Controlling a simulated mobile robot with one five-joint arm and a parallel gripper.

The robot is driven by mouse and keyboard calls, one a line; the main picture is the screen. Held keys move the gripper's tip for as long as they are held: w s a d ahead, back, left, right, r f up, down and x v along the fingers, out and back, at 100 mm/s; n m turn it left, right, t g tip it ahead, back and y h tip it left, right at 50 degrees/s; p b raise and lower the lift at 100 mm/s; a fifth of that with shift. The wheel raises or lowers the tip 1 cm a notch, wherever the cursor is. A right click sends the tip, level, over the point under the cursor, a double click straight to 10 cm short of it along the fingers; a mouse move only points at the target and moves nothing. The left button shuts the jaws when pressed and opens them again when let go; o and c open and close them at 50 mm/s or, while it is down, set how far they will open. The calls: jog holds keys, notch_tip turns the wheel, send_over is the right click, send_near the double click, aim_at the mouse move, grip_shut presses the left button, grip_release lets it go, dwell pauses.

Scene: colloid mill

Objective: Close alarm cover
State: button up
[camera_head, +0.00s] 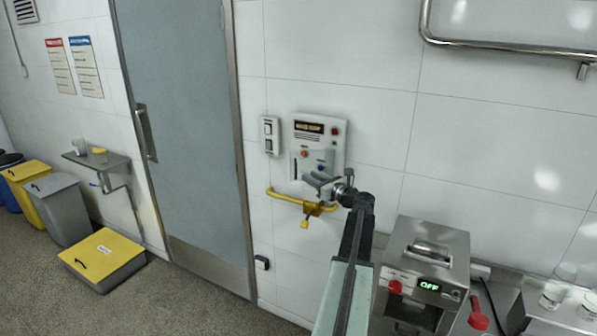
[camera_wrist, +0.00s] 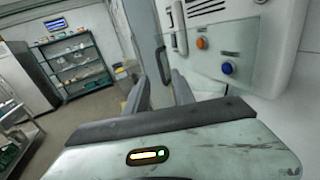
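The alarm panel (camera_head: 335,150) is a pale box on the wall right of the door, with a dark display, a red button, and orange and blue buttons. In the wrist view the orange and blue buttons show on the panel (camera_wrist: 208,65). A clear, pane-like surface, perhaps the alarm cover, seems to lie around the buttons; its edges are faint and I cannot tell how far it is open. My gripper (camera_head: 318,183) is in front of the panel's lower part. In the wrist view its two fingers (camera_wrist: 162,92) stand apart with nothing visible between them.
A yellow bar (camera_head: 285,196) with a hanging yellow piece is on the wall below the panel. A white switch box (camera_head: 269,136) is left of it, then the grey door (camera_head: 185,120). A steel machine (camera_head: 428,262) stands at lower right. A pipe rail (camera_head: 500,44) is above.

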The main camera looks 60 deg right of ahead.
aim_at(299, 170)
jog(key=x, duration=0.8)
jog(key=shift+d, duration=0.1)
jog(key=shift+s, duration=0.1)
grip_shut()
dwell(1.2)
